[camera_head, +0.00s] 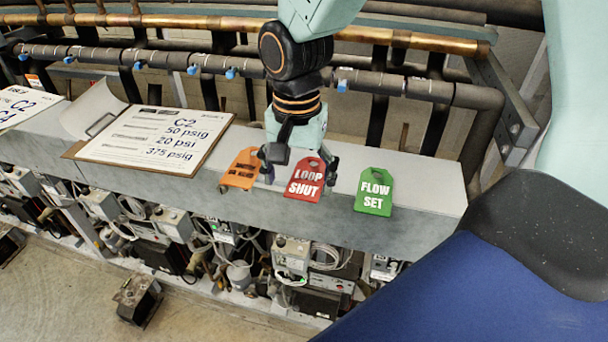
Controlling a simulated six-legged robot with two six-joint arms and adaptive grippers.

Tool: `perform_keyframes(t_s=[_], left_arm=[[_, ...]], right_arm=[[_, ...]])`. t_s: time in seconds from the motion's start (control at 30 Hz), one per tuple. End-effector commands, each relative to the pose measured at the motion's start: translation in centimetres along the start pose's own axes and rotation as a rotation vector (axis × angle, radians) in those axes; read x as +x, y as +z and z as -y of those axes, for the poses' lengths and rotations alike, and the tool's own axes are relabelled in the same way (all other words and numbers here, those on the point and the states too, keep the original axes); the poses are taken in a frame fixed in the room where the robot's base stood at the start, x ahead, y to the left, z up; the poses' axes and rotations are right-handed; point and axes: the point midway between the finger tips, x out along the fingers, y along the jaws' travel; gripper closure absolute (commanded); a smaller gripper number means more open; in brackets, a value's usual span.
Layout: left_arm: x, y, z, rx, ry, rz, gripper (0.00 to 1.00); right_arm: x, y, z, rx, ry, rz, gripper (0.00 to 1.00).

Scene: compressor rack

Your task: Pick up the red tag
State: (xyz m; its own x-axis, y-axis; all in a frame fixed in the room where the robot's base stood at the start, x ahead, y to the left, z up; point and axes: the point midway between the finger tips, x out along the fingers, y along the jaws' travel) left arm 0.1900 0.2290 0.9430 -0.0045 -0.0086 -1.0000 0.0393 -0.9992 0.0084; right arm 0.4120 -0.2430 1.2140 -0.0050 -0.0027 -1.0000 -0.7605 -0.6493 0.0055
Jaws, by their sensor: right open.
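The red tag (304,183), lettered "LOOP SHUT", lies at the front edge of the grey ledge, between an orange tag (241,170) and a green tag (374,193) lettered "FLOW SET". My right gripper (300,168) is above the ledge, pointing down, its jaws apart. One dark finger is left of the red tag, near the orange tag, and the other is at the red tag's upper right. The gripper covers part of the red tag's top, and I cannot tell whether the fingers touch it. My left gripper is not in view.
A clipboard (152,138) with a paper marked "C2" lies on the ledge (430,181) to the left, with another sheet (22,108) beyond it. Pipes run behind the ledge. Wired control boxes (291,257) fill the rack below. The ledge right of the green tag is clear.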

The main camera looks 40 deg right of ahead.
Motion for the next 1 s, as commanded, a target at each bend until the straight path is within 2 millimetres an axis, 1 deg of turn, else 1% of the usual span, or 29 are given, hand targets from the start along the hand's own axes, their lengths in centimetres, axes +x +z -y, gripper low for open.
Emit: perform_keyframes(t_s=[0.3,0.97,1.0], left_arm=[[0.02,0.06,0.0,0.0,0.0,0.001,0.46],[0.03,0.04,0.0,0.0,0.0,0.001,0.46],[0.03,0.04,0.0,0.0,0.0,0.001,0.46]], right_arm=[[0.03,0.16,-0.5,0.001,0.0,0.001,0.17],[0.5,-0.19,-0.07,0.0,0.0,0.0,0.17],[0.5,-0.19,-0.06,0.0,0.0,0.0,0.2]])
